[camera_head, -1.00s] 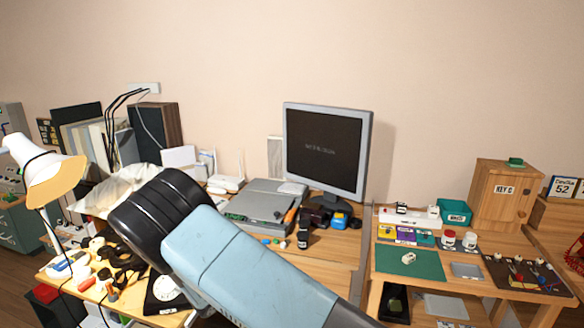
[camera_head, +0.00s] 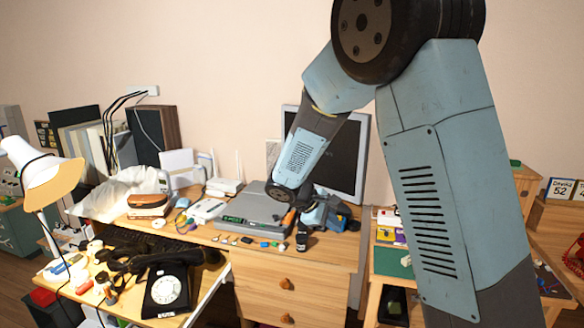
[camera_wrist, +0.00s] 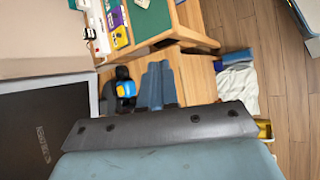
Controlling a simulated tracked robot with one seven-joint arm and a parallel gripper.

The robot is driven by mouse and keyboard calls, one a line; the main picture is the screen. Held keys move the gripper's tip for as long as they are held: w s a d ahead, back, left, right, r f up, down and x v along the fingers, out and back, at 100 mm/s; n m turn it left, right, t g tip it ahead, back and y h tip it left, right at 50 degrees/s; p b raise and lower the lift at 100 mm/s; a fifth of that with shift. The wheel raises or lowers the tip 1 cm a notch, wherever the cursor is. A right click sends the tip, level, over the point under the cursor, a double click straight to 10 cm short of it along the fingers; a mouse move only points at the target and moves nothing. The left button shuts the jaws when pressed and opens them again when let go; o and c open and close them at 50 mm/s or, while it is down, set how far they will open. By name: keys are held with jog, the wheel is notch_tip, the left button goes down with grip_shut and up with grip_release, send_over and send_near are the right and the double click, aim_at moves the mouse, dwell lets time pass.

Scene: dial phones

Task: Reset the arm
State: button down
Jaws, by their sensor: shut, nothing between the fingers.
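My arm fills the right half of the head view, its elbow raised at the top and its forearm sloping down to the left. The wrist end is in front of the monitor (camera_head: 353,150) and over the right part of the desk (camera_head: 290,262). My gripper (camera_wrist: 157,68) shows in the wrist view as two blue-grey fingers lying together, shut and empty. In the head view the gripper is small and partly hidden among the things by the monitor. A black rotary phone (camera_head: 167,288) stands at the front left, clear of the arm.
A grey flat box (camera_head: 252,207) lies below the wrist. A blue and yellow object (camera_wrist: 125,88) is close beside the fingers in the wrist view. A white lamp (camera_head: 45,175) stands at the left. A side table with a green mat (camera_head: 390,262) is partly behind my arm.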

jog(key=s+d+r+m+y, duration=0.4)
jog(key=s+d+r+m, duration=0.2)
jog(key=s+d+r, duration=0.5)
jog(key=s+r+m+t+y, duration=0.1)
jog(key=s+r+m+y, duration=0.1)
jog(key=s, duration=0.6)
jog(key=s+d+r+m+t+y, duration=0.1)
jog(key=s+r+m, duration=0.3)
jog(key=s, duration=0.5)
jog(key=shift+t+y, duration=0.3)
jog(key=shift+y, duration=0.2)
